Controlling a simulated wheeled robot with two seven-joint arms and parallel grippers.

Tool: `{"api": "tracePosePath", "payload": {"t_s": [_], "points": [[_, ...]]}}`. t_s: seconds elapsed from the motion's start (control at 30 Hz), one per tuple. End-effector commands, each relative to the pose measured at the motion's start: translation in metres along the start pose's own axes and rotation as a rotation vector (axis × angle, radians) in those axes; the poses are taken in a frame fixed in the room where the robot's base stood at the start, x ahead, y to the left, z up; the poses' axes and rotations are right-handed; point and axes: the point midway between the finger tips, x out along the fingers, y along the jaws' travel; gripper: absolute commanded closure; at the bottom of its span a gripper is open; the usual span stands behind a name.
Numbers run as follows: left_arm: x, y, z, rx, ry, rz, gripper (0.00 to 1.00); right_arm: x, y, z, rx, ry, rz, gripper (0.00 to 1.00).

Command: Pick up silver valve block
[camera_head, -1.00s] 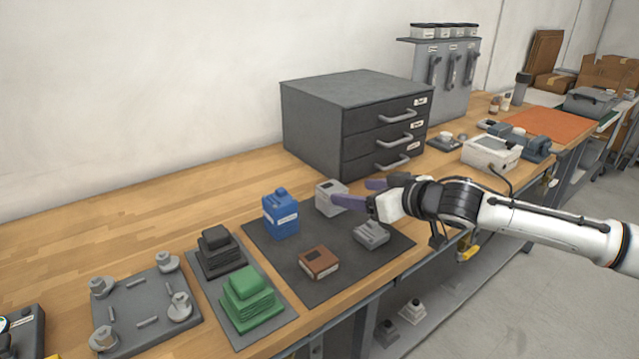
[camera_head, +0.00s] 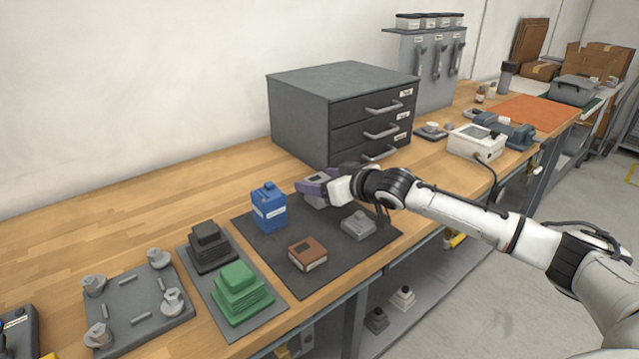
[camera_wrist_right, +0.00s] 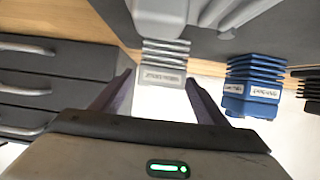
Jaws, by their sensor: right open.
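The silver valve block (camera_head: 316,200) appears to be the light grey labelled block at the back of the dark mat, near the drawer cabinet. My right gripper (camera_head: 318,184) is at this block, its purple fingers open and partly hiding it. In the right wrist view the block's ribbed, labelled end (camera_wrist_right: 163,72) shows between the two open fingertips, with gaps on both sides. I see no grip on it. My left gripper is not in view.
A blue container (camera_head: 268,208) stands left of the block. A brown box (camera_head: 307,254) and a grey part (camera_head: 358,225) lie nearer on the dark mat (camera_head: 345,262). The grey drawer cabinet (camera_head: 300,113) stands close behind.

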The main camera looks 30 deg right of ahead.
Motion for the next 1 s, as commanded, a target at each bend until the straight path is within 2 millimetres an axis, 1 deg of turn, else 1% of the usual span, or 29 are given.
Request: {"api": "tracePosePath", "payload": {"t_s": [0.23,0.27,0.3,0.53,0.8,0.87,1.0], "points": [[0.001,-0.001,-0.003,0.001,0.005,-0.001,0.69,0.002,0.0,0.0,0.0,0.0,0.0,0.33],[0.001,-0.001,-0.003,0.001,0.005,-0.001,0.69,0.002,0.0,0.0,0.0,-0.001,0.0,0.36],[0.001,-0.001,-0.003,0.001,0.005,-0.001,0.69,0.002,0.0,0.0,0.0,-0.001,0.0,0.43],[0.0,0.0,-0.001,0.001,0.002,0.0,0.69,0.002,0.0,0.0,0.0,-0.001,0.0,0.82],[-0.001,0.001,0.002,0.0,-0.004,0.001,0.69,0.001,0.0,-0.004,0.0,0.003,0.0,0.83],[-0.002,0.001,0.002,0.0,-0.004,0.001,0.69,-0.002,0.001,-0.01,0.001,0.005,0.0,0.83],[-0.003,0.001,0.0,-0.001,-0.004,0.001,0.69,-0.011,0.001,-0.034,-0.001,0.007,0.0,0.83]]}}
